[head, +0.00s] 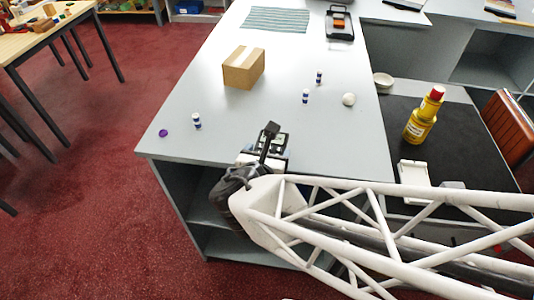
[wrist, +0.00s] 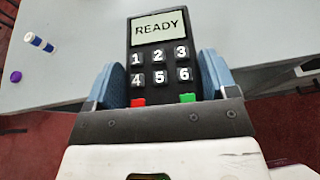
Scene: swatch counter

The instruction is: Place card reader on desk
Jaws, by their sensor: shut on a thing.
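The card reader is a black keypad unit with a pale screen reading READY, white number keys and a red and a green key. It fills the middle of the wrist view (wrist: 160,50). My gripper (wrist: 158,90) is shut on its lower end, with a blue-padded finger on each side. In the head view my gripper (head: 264,152) is at the front edge of the grey desk (head: 340,140), and the arm partly hides the reader. The reader reaches over the desktop from that edge. I cannot tell whether it touches the top.
A cardboard box (head: 243,68), small blue-and-white bottles (head: 197,121) and a white ball (head: 348,99) stand on the desk. A purple disc (head: 163,133) lies near its left edge. A yellow bottle (head: 422,117) stands on the black surface at right. The desktop's middle is clear.

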